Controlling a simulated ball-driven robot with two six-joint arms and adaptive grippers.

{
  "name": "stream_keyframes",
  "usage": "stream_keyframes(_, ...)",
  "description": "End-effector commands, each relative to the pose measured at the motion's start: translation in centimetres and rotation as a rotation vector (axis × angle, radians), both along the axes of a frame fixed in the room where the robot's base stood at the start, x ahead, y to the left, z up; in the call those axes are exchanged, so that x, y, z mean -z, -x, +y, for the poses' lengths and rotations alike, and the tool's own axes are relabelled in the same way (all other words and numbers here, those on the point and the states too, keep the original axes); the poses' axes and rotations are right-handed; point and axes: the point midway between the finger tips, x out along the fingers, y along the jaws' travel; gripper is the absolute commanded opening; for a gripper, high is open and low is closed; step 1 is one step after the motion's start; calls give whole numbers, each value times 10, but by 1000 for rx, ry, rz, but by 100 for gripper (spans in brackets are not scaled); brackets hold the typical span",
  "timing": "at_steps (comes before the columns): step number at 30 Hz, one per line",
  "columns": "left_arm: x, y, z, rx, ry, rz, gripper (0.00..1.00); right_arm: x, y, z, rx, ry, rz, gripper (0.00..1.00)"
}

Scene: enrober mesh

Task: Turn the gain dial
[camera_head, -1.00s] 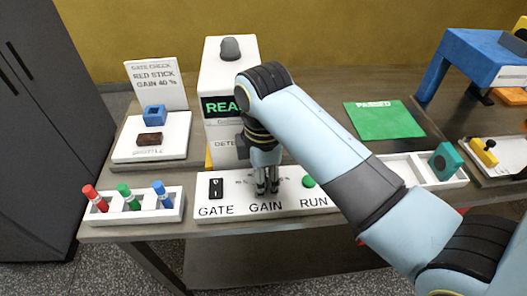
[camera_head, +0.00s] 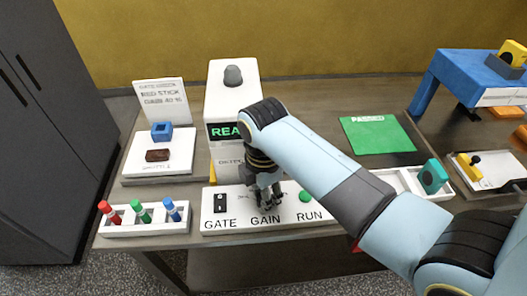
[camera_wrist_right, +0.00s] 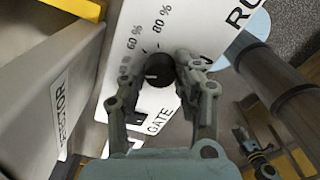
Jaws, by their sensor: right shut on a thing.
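The gain dial (camera_wrist_right: 158,71) is a round black knob with a white pointer line, on a white panel with percent marks; 60 % and 80 % can be read in the right wrist view. My right gripper (camera_wrist_right: 154,72) is shut on the dial, one finger on each side. In the head view my right gripper (camera_head: 267,196) reaches down onto the control panel (camera_head: 238,222) above the word GAIN and hides the dial. My left gripper is not in view.
A black GATE switch (camera_head: 221,203) stands left of the dial and a green RUN button (camera_head: 305,196) right. The detector housing (camera_head: 231,103) rises behind. A rack (camera_head: 152,233) with red, green and blue sticks lies left. A sign (camera_head: 161,100) mentions red stick.

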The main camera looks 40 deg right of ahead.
Motion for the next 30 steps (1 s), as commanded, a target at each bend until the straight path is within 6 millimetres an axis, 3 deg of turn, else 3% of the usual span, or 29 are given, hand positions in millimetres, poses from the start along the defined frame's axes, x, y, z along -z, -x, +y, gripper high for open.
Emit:
stream_keyframes(5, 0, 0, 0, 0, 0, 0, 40, 1, 1, 0, 1, 0, 4, 0)
stream_keyframes(6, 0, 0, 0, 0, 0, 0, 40, 1, 1, 0, 1, 0, 4, 36)
stream_keyframes(10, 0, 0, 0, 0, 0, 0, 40, 1, 1, 0, 1, 0, 3, 53)
stream_keyframes(21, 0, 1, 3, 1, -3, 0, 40, -6, 0, 0, 1, 0, 0, 54)
stream_keyframes(30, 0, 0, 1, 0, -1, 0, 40, -67, -1, 0, 1, -1, -4, 54)
